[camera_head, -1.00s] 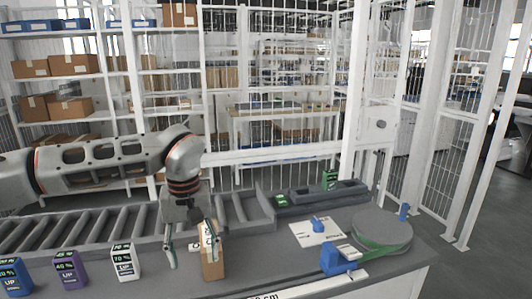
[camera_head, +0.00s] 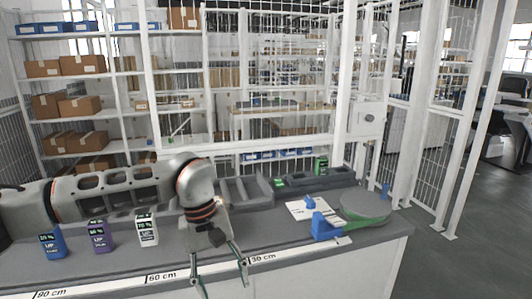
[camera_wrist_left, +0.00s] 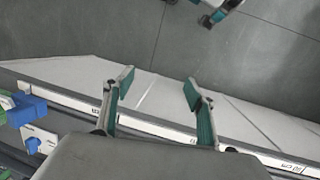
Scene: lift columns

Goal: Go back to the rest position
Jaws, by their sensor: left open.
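My left gripper (camera_head: 224,287) comes in from the left in the head view and hangs over the front edge of the table, near the ruler strip. Its two fingers are apart with nothing between them. In the left wrist view its fingers (camera_wrist_left: 158,88) also stand apart, over the table edge and grey floor. Part of another gripper with teal pads, seemingly my right one (camera_wrist_left: 213,12), shows at the top of the wrist view, cut off by the frame. The head view does not show my right gripper.
Blue (camera_head: 53,243), purple (camera_head: 100,236) and white (camera_head: 147,231) boxes stand on the table at left. A blue device (camera_head: 326,227), a white sheet (camera_head: 297,211) and a round turntable (camera_head: 364,207) are at right. A green box (camera_head: 321,165) stands behind.

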